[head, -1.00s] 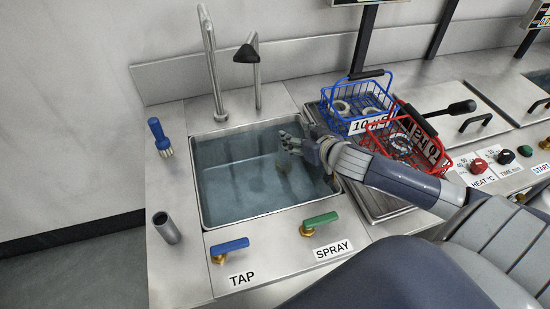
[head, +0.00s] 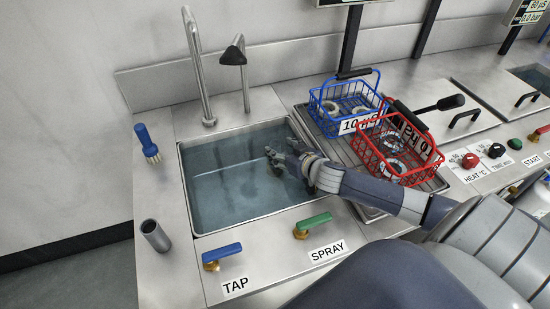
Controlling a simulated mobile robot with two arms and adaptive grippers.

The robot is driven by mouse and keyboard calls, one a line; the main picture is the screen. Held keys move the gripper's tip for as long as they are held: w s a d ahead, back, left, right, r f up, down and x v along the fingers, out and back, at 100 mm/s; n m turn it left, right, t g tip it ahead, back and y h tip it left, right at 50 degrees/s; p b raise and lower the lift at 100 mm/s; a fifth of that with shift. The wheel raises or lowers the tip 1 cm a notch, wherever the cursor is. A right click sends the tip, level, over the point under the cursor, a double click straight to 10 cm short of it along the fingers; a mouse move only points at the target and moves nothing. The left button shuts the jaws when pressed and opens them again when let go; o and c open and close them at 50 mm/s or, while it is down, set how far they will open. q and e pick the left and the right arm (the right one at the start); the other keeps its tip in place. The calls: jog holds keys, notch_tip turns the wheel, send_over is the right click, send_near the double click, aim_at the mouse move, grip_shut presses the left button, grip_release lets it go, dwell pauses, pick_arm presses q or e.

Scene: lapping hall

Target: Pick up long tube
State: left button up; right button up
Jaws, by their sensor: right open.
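A grey hollow tube (head: 155,236) stands on the steel counter left of the blue TAP lever, its open end up. It is the only loose tube that I can make out; I cannot tell for sure that it is the long tube. My right gripper (head: 273,158) is open and empty over the right part of the water-filled sink (head: 225,187), well to the right of the tube. My left gripper is out of view.
A blue-handled brush (head: 147,143) is at the sink's left. A tall tap (head: 201,80) and a spray head (head: 233,55) rise behind. Blue TAP (head: 222,252) and green SPRAY (head: 313,222) levers are in front. Blue (head: 341,104) and red (head: 379,155) wire baskets stand right.

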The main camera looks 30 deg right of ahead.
aim_at(278, 149)
jog(key=x, duration=0.5)
grip_shut()
